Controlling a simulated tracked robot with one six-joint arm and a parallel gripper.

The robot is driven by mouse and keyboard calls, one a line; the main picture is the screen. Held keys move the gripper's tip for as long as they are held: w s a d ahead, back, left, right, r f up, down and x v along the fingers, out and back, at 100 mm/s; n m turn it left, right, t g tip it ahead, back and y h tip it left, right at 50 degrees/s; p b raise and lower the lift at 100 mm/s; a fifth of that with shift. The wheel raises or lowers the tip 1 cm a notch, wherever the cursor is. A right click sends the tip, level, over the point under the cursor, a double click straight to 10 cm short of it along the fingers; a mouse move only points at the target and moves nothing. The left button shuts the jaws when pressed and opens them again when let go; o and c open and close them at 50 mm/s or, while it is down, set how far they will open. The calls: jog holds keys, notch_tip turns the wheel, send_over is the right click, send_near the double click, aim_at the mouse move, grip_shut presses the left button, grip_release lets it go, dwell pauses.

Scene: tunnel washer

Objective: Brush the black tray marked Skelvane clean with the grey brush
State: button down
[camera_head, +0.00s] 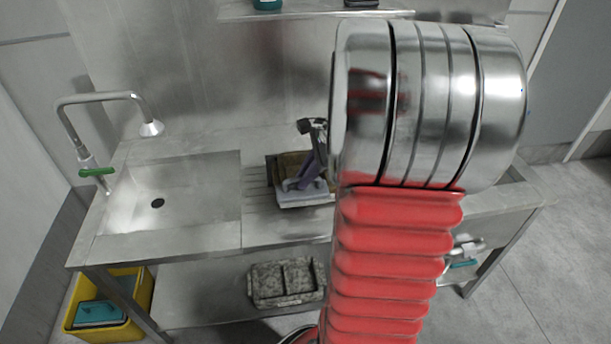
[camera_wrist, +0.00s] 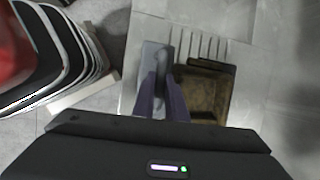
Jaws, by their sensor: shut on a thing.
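A dark tray (camera_head: 270,172) with a brown, dirty inside lies on the ribbed drainboard right of the sink. It also shows in the wrist view (camera_wrist: 229,69); I cannot read any marking on it. My gripper (camera_head: 301,182), with purple fingers, is shut on the grey brush (camera_head: 305,198), which is held at the tray's near side in the head view. In the wrist view the brush (camera_wrist: 154,56) overlaps the tray's left side, and my fingers (camera_wrist: 162,95) hide part of it. I cannot tell whether the brush touches the tray. My arm hides the area to the right.
The sink (camera_head: 190,190) with a tall tap (camera_head: 100,97) is at left. A speckled grey compartment tray (camera_head: 287,283) lies on the lower shelf. A yellow bin (camera_head: 139,288) with a teal item (camera_head: 99,312) stands on the floor. A wall shelf (camera_head: 315,14) runs above.

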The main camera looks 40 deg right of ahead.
dwell(0.3)
jog(key=shift+s+d+f, duration=0.1)
jog(key=shift+f, duration=0.25)
jog(key=d, duration=0.1)
jog(key=w+d, duration=0.1)
jog(key=d, duration=0.1)
jog(key=shift+w+d+f, duration=0.15)
jog(key=shift+d+f, duration=0.15)
jog(key=shift+d, duration=0.05)
jog(key=w+d+r, duration=0.2)
jog(key=d+r, duration=0.2)
jog(key=d, duration=0.2)
jog(key=w+d+r, duration=0.3)
jog(key=d+r, duration=0.1)
jog(key=d, duration=0.2)
jog(key=shift+w+d+r, duration=0.15)
jog(key=shift+w+d, duration=0.2)
jog(key=shift+d, duration=0.05)
notch_tip(320, 180, down, 9)
